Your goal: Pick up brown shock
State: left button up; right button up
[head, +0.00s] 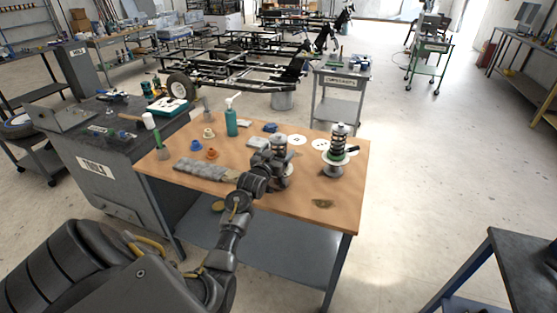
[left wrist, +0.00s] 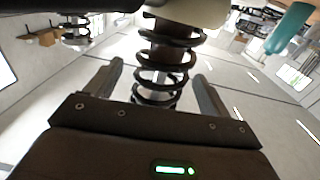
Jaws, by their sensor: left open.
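A shock with a dark coil spring and a brownish inner body (left wrist: 160,62) stands between the two fingers of my left gripper (left wrist: 158,78) in the left wrist view. The fingers are apart, with gaps on both sides of the spring. In the head view, this shock (head: 279,142) stands on the table behind my left gripper (head: 276,168), which hides its lower part. A second shock (head: 339,145), with some green on it, stands upright on the table to the right. My right gripper is not in view.
The wooden table (head: 293,216) also holds a teal pump bottle (head: 231,120), a grey wrapped bundle (head: 205,169), white discs (head: 297,139) and small blue and orange parts. A dark tool cart (head: 95,170) adjoins on the left. The table's front right is mostly clear.

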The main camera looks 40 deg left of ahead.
pick_arm(q)
jog(key=shift+x, duration=1.55)
jog(key=c, duration=1.6)
jog(key=shift+r, duration=0.1)
grip_shut()
jog(key=shift+r, duration=0.15)
